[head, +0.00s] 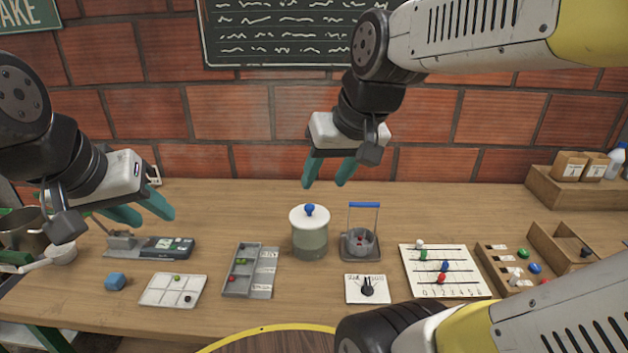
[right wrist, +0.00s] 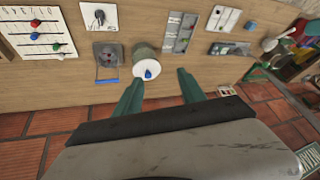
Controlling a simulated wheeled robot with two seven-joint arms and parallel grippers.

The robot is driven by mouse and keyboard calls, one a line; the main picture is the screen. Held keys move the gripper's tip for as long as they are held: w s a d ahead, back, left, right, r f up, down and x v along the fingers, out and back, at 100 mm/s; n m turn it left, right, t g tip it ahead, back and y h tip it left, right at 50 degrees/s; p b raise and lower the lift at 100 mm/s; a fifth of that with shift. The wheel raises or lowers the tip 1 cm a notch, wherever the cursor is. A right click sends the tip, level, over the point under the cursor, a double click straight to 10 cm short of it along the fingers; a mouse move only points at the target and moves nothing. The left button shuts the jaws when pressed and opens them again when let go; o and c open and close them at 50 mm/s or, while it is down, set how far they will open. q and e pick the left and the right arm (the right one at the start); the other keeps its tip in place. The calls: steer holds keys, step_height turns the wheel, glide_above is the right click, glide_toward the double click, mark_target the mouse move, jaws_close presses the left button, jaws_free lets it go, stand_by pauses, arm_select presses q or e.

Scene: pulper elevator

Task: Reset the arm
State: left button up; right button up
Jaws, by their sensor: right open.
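My right gripper (head: 324,186) hangs above the back part of the table, in front of the brick wall. Its two teal fingers are apart with nothing between them; they also show in the right wrist view (right wrist: 160,80). My left gripper (head: 155,218) is at the left, above the table, with its teal fingers apart and empty. The lidded jar (head: 310,240) with a blue knob stands below and in front of the right gripper, not touching it. Beside it is a small grey device (head: 360,243) with a blue-topped handle.
A wooden crate (head: 560,195) with small boxes stands at the right. The table's back middle is clear.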

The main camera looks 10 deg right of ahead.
steer(key=shift+s+a+f+t, duration=0.15)
steer(key=shift+s+f+t, duration=0.1)
steer(key=shift+s, duration=0.55)
steer(key=shift+s+a+f+t, duration=0.1)
steer(key=shift+s+t, duration=0.15)
steer(key=shift+s, duration=0.5)
